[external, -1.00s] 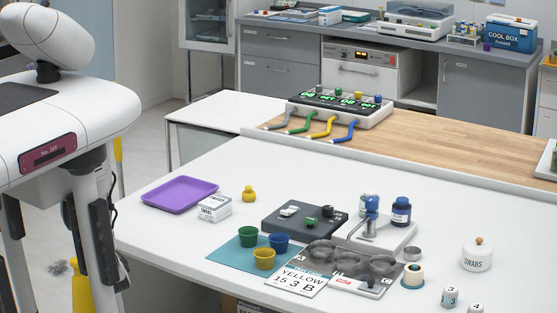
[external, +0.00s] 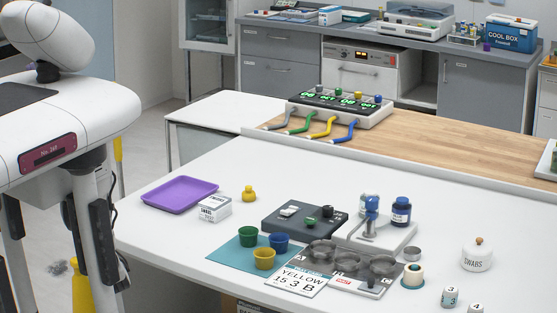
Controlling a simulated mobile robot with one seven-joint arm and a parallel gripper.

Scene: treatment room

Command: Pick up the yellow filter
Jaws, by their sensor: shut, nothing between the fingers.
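A small yellow piece (external: 249,194), which looks like the yellow filter, stands alone on the white table behind the teal mat. It is wide at the bottom with a narrower knob on top. A yellow cup (external: 264,259) stands on the teal mat (external: 224,257) beside a green cup (external: 247,237) and a blue cup (external: 280,243). A card (external: 296,281) in front reads "YELLOW 15 3 B". My gripper is not visible in this view.
A purple tray (external: 180,194) and a small white box (external: 215,208) lie to the left of the yellow piece. A dark board (external: 275,222) with small green and black pieces lies to its right. A blue-capped bottle (external: 401,211) and swabs jar (external: 477,256) stand farther right.

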